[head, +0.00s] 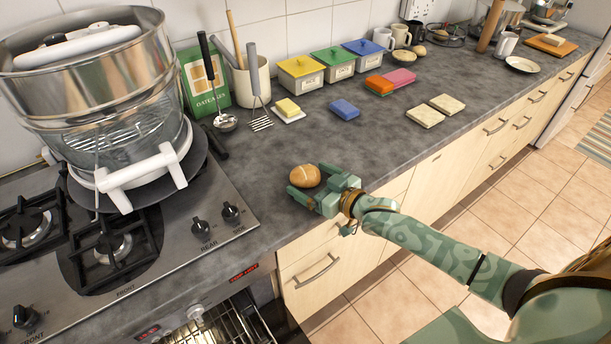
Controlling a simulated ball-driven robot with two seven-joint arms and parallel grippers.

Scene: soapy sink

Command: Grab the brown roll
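The brown roll (304,175) is round with a pale score line on top. It sits on the grey counter, right of the stove and near the counter's front edge. My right gripper (307,181) reaches in from the lower right, low over the counter. Its green fingers are spread, one on the near side of the roll and one on the far right side. The roll lies at the fingertips; I cannot tell whether either finger touches it. My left gripper is not in view.
A stove (190,258) with a large metal steamer pot (95,75) stands at left. A blue sponge (344,108), butter dish (289,111), whisk-like masher (259,120) and tan sponges (425,116) lie behind. The counter around the roll is clear.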

